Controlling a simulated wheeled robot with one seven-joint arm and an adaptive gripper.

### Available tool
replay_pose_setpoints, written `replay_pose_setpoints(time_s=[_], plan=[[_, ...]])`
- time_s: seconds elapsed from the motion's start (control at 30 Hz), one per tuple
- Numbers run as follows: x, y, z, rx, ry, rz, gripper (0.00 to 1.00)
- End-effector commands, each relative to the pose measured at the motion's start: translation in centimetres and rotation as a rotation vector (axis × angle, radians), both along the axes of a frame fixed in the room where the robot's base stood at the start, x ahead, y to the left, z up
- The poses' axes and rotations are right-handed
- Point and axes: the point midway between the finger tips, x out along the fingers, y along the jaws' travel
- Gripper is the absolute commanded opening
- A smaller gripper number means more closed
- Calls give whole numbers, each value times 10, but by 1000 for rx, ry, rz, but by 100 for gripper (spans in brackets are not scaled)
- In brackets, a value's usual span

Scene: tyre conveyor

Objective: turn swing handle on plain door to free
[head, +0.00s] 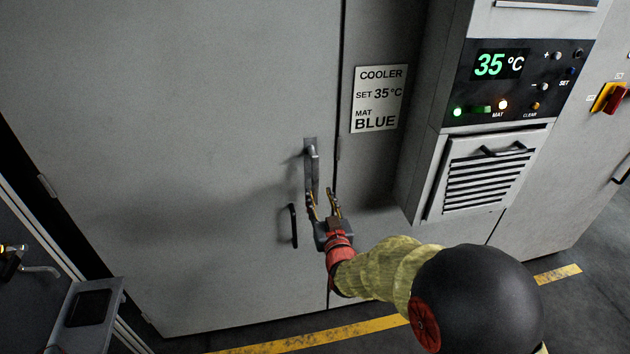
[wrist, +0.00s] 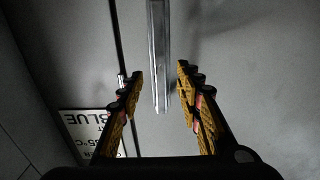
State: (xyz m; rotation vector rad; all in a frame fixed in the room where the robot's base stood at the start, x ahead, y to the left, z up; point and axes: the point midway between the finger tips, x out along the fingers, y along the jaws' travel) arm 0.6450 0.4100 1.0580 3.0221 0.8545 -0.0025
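The plain door (head: 190,130) is a large grey panel filling the left of the head view, with no visible gap at its edge. Its swing handle (head: 312,172) is a metal bar hanging roughly vertical from a plate near the door's right edge. My gripper (head: 322,195) is open at the handle's lower end. In the wrist view the handle (wrist: 158,60) runs between the two open fingers (wrist: 160,70), with a gap on each side. No grip on it shows.
A dark vertical bar (head: 293,225) sits on the door left of my gripper. A cooler sign (head: 378,99) is to the upper right. A control box (head: 482,120) with a vent juts out on the right. Yellow floor tape (head: 310,338) runs below.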

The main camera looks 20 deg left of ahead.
Motion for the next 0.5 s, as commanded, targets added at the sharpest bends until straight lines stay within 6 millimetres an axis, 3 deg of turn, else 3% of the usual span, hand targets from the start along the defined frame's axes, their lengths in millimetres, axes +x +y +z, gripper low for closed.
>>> replay_pose_setpoints(time_s=[0.5], plan=[[58,35,0,1,-2,-1,35]])
